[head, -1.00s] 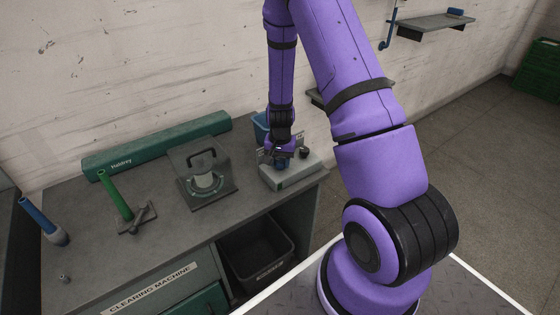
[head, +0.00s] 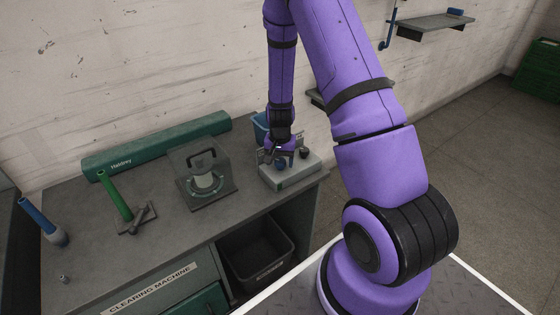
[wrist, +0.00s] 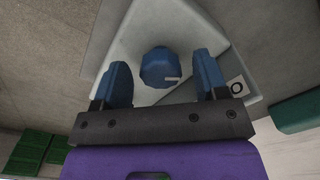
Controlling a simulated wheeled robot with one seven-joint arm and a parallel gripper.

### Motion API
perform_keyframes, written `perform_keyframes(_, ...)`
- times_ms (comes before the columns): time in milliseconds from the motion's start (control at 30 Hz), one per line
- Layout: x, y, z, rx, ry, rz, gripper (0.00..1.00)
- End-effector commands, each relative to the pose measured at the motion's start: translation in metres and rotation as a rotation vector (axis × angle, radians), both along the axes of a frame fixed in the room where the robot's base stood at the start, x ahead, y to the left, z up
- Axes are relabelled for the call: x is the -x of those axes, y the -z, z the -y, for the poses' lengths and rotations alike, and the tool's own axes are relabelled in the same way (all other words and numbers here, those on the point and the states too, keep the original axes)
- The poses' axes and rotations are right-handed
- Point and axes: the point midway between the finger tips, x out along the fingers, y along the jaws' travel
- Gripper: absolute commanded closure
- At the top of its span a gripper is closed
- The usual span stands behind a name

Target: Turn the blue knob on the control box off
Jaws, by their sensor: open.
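The control box (head: 292,178) is a pale grey box at the right end of the bench. Its round blue knob (wrist: 160,67) shows in the wrist view, with a white mark on its lower right pointing right. My gripper (wrist: 162,75) is open, with one blue finger on each side of the knob and visible gaps between. In the head view my gripper (head: 277,156) is over the box and partly hides the knob. A white plate marked "O" (wrist: 237,88) is just right of the right finger.
A dark knob (head: 304,153) is on the box's right part. A clear-sided case with a black handle (head: 203,176) stands left of the box. A blue bin (head: 260,126) is behind it.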

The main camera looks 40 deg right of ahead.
Motion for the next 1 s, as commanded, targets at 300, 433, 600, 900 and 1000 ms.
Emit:
perform_keyframes(300, -0.001, -0.047, 0.000, 0.001, -0.002, 0.004, 0.33)
perform_keyframes(433, -0.001, -0.069, 0.000, 0.001, -0.001, 0.004, 0.33)
perform_keyframes(600, -0.001, -0.092, 0.000, 0.001, -0.002, 0.004, 0.33)
perform_keyframes(900, 0.000, -0.105, 0.000, 0.000, 0.000, 0.001, 0.33)
perform_keyframes(1000, 0.000, -0.105, 0.000, 0.001, 0.000, 0.001, 0.33)
